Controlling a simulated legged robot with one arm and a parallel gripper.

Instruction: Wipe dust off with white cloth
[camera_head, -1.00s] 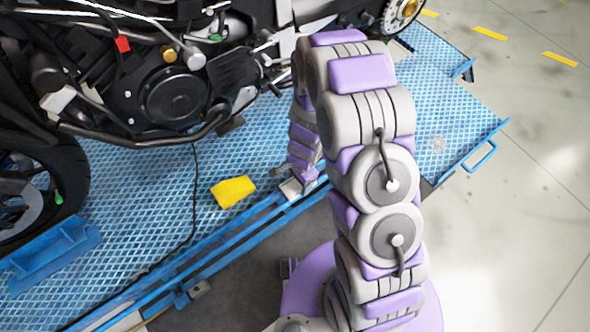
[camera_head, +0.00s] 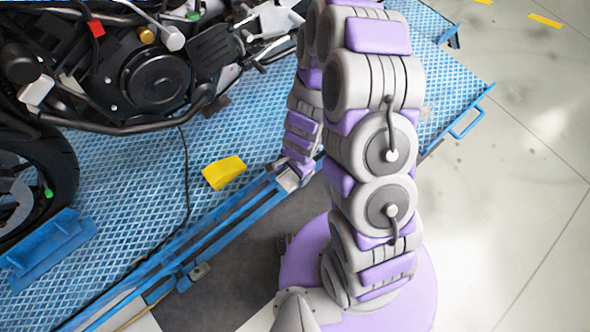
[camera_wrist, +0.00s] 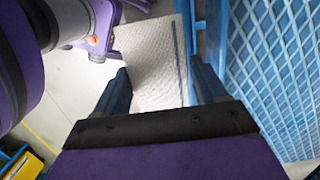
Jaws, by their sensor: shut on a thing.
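My gripper (camera_head: 287,178) hangs low beside the blue edge rail of the platform in the head view, partly hidden by its own arm. In the wrist view my gripper (camera_wrist: 160,72) has its two dark fingers on either side of a white textured cloth (camera_wrist: 153,50) with a dark blue stripe near its right side. The gripper is shut on the cloth. A small pale patch at the gripper in the head view may be the cloth. Dark smudges mark the pale floor (camera_head: 540,190) at the right; I cannot tell whether they are dust.
A motorcycle (camera_head: 155,80) stands on a blue diamond-patterned platform (camera_head: 120,195). A yellow wedge (camera_head: 223,172) lies on the platform left of my gripper. A black cable (camera_head: 187,165) runs across it. A blue handle (camera_head: 467,122) sticks out at the right edge. The floor at right is open.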

